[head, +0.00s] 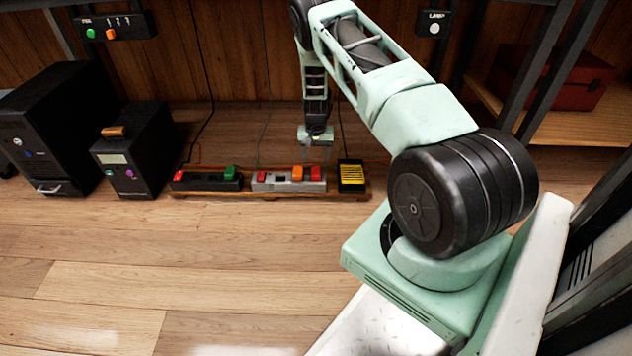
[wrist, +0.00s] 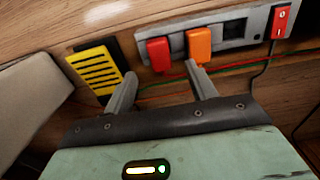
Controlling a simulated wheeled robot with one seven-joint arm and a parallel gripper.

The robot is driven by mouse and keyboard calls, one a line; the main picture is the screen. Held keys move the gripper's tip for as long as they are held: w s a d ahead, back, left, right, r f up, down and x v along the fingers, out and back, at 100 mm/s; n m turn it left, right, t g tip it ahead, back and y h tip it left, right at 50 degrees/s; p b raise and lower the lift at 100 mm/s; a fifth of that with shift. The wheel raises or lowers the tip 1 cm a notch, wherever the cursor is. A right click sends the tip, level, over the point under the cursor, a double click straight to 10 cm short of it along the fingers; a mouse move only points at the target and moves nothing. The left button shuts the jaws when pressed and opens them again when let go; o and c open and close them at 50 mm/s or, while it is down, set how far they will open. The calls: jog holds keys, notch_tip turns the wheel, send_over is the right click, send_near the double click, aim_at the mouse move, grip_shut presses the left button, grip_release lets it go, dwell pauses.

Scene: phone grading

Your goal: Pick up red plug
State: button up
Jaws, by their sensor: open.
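The red plug (head: 316,173) sits at the right end of a grey power strip (head: 273,186) on a low wooden board, right of an orange plug (head: 297,173). In the wrist view the red plug (wrist: 159,54) stands in the grey strip (wrist: 233,46), left of the orange plug (wrist: 199,45). My gripper (wrist: 160,71) is open and empty. Its fingertips are just short of the plug, one to each side of it in the picture; I see no contact. In the head view the gripper (head: 317,150) hangs over the back of the board.
A yellow-slotted black box (head: 351,176) stands right of the grey strip. A black strip (head: 204,182) with a green plug (head: 231,172) lies to the left. The grey strip's red switch (wrist: 283,20) is at its other end. Cables run behind the strips. The floor in front is clear.

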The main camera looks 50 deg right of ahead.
aim_at(316, 171)
jog(key=shift+f+b, duration=2.4)
jog(key=shift+f, duration=1)
jog(key=shift+r, duration=0.1)
jog(key=c, duration=1.2)
